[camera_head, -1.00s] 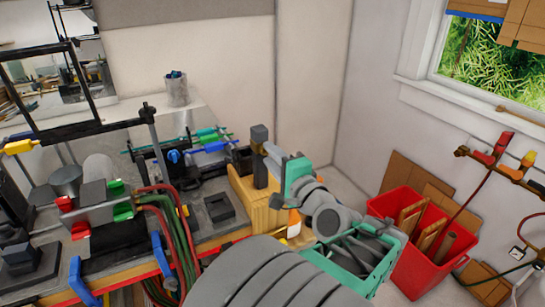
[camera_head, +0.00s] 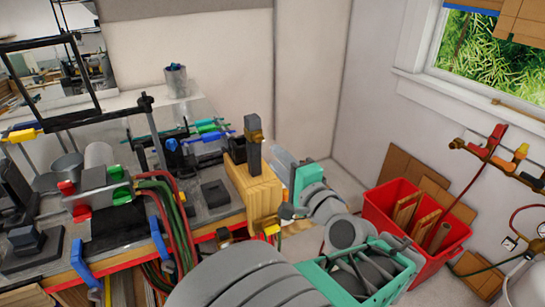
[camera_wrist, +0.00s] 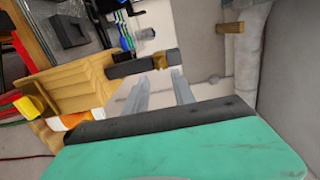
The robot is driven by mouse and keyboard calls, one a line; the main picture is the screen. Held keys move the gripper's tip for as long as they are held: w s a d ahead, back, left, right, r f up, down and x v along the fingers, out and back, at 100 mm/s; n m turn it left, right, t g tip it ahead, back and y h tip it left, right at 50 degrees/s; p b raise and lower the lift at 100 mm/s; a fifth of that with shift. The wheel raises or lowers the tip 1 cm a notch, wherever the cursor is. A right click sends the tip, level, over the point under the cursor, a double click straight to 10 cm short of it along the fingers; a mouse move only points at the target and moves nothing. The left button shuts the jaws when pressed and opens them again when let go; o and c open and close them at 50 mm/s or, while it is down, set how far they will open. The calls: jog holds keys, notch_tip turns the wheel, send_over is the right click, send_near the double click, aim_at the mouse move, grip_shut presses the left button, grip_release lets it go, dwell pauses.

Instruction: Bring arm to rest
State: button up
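My gripper (camera_head: 283,160) is to the right of the wooden block (camera_head: 256,195) on the bench's right end, with its teal wrist housing behind it. In the wrist view my gripper (camera_wrist: 160,86) shows two pale fingers spread apart with nothing between them. A dark upright post (camera_head: 253,152) with a brass-coloured clamp stands at the wooden block. In the wrist view the post (camera_wrist: 128,69) lies across, beyond the fingertips; I cannot tell the exact gap. My forearm fills the lower middle of the head view.
The bench holds green and blue clamps (camera_head: 210,127), a grey cup (camera_head: 176,80), and red and green hoses (camera_head: 178,203). Floor shows near the wall corner.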

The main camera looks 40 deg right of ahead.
jog(key=w+a+f+n+g+y+b, duration=0.1)
jog(key=w+a+f+n+g+y, duration=0.15)
jog(key=a+f+n, duration=0.4)
jog(key=w+a+f+n+g+y+b, duration=0.2)
jog(key=a+f+n+g+y, duration=0.15)
jog(key=a, duration=0.55)
jog(key=w+a+f+n+g+y+b, duration=0.1)
jog(key=w+a+f+n+g+y, duration=0.2)
jog(key=a+n, duration=0.4)
jog(key=s+a+f+n+g+h+p, duration=0.1)
jog(key=s+n+g+h+p, duration=0.2)
jog(key=s, duration=0.6)
jog(key=shift+s+n+g+h+p, duration=0.15)
jog(key=shift+n+g+h+p, duration=0.3)
jog(key=shift+h, duration=0.65)
